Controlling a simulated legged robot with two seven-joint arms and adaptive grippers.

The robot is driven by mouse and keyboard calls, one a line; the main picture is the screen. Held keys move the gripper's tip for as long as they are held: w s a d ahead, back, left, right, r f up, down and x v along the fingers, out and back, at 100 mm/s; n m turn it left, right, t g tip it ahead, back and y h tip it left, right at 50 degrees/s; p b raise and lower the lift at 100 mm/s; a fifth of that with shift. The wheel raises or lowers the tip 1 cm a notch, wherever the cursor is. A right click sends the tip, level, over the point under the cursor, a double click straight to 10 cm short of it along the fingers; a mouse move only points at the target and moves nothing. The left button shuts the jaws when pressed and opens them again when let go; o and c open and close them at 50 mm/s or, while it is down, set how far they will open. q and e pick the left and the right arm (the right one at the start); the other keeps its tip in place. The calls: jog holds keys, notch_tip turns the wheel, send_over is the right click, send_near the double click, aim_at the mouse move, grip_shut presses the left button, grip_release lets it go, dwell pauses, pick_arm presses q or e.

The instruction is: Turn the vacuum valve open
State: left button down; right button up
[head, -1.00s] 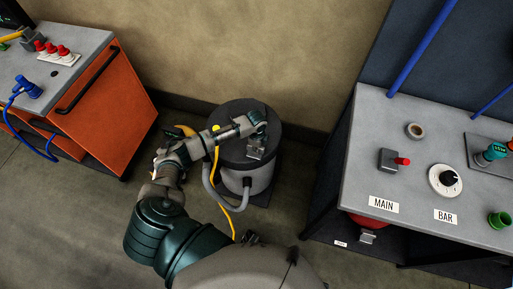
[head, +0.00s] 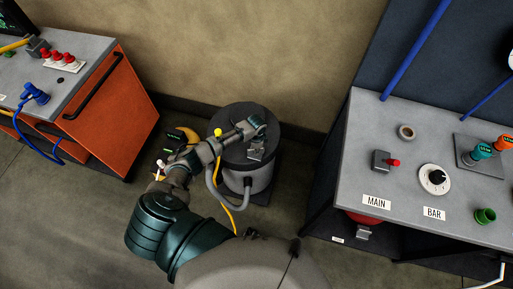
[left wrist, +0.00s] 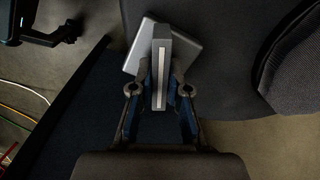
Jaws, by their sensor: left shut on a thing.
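The vacuum unit (head: 237,115) is a dark, round-topped canister on the floor by the wall. My left gripper (head: 255,124) is over its lid, with the arm reaching in from the left. A grey metal block, the valve (head: 256,149), shows at the lid's front edge beside the gripper. In the left wrist view, my left gripper (left wrist: 160,95) has its two fingers shut on the valve's upright grey handle (left wrist: 160,45). The handle stands over a flat grey plate (left wrist: 192,57), set at an angle to it. The fingers partly hide the handle. My right gripper is out of view.
A grey bench (head: 345,180) with MAIN and BAR labels stands at right. An orange cabinet (head: 120,115) with a black handle is at left. A grey hose (head: 213,190) and a yellow cable (head: 231,218) run beside the canister.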

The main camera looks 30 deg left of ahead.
pick_arm(q)
jog(key=n+p, duration=0.2)
jog(key=shift+s+a+r+n, duration=0.15)
jog(key=shift+a+n, duration=0.15)
jog(key=n+p, duration=0.2)
jog(key=n, duration=0.1)
jog(key=shift+n+p, duration=0.4)
jog(key=n+p, duration=0.2)
jog(key=n, duration=0.1)
jog(key=shift+s+f, duration=0.15)
jog(key=shift+f, duration=0.1)
jog(key=shift+s+f+n+p, duration=0.15)
jog(key=shift+n+p, duration=0.4)
jog(key=shift+n, duration=1.15)
jog(key=shift+d, duration=0.1)
jog(key=c, duration=1.2)
grip_release()
jog(key=shift+c, duration=0.2)
jog(key=shift+o, duration=0.5)
jog(key=shift+w, duration=0.2)
